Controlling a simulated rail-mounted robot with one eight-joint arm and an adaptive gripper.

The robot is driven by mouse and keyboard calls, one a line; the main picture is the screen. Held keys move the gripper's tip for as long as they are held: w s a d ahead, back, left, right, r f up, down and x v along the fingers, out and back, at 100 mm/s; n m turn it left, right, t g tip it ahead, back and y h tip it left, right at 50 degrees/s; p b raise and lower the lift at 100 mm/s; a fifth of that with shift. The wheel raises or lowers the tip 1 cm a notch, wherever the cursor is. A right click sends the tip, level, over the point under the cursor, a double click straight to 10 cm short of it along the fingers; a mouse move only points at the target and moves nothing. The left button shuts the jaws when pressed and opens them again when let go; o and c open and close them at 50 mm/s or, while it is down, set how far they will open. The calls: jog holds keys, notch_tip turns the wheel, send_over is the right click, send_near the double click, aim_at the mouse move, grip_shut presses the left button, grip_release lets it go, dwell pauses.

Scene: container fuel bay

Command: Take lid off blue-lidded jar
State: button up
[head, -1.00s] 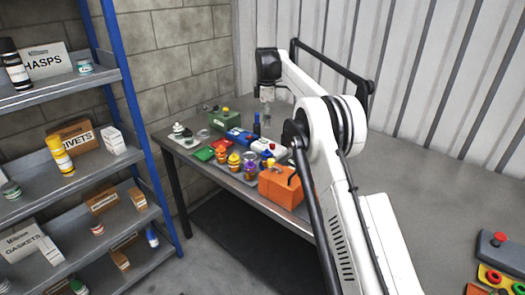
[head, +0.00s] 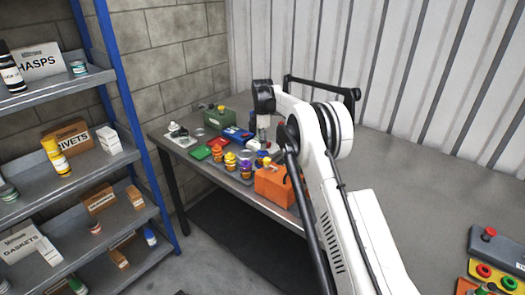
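My gripper (head: 263,134) hangs pointing down over the left part of the workbench, just behind a cluster of small jars. It is small and partly merged with the items around it, so its fingers and any contact are unclear. I cannot pick out a jar with a blue lid for certain. The dark blue upright item seen earlier near the gripper is now not distinguishable.
An orange box (head: 273,187) stands at the bench's front edge. The bench's right side (head: 400,165) is largely clear. A stocked shelf (head: 65,180) stands left.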

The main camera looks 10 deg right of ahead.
jog(key=shift+f, duration=1.25)
jog(key=c, duration=0.8)
jog(key=shift+r, duration=0.2)
